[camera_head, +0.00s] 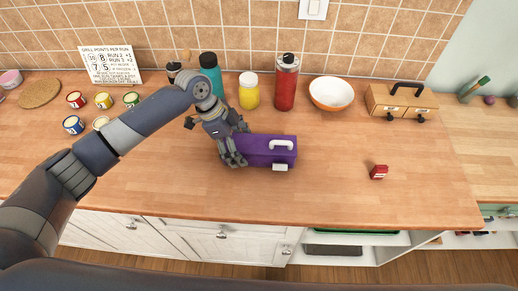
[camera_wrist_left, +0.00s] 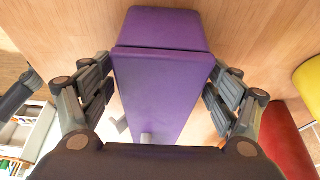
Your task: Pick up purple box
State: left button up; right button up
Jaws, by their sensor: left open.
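The purple box (camera_head: 268,148) lies on the wooden counter in the middle of the head view, with a white handle and a white latch on it. My left gripper (camera_head: 232,150) is at the box's left end. In the left wrist view the purple box (camera_wrist_left: 162,85) lies between the two spread fingers of my left gripper (camera_wrist_left: 160,95). The fingers stand on either side of the box with small gaps, and I see no firm contact. My right gripper is in neither view.
Behind the box stand a teal bottle (camera_head: 210,72), a yellow jar (camera_head: 249,90), a red bottle (camera_head: 286,84) and a white-and-orange bowl (camera_head: 331,93). A wooden case (camera_head: 402,100) is at the back right. A small red item (camera_head: 379,172) lies right of the box. The front counter is clear.

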pick_arm(q)
jog(key=shift+x, duration=0.95)
jog(key=c, duration=1.3)
jog(key=shift+r, duration=0.1)
jog(key=shift+w+r, duration=0.1)
jog(key=shift+r, duration=0.35)
notch_tip(320, 180, up, 3)
jog(key=shift+f+b, duration=0.25)
jog(key=shift+b, duration=0.6)
jog(key=s+b, duration=0.1)
jog(key=s, duration=0.4)
jog(key=s+d+r+b, duration=0.1)
jog(key=s, duration=0.4)
jog(key=s+d+b, duration=0.1)
jog(key=s, duration=0.5)
jog(key=shift+d+r, duration=0.2)
jog(key=shift+r, duration=0.05)
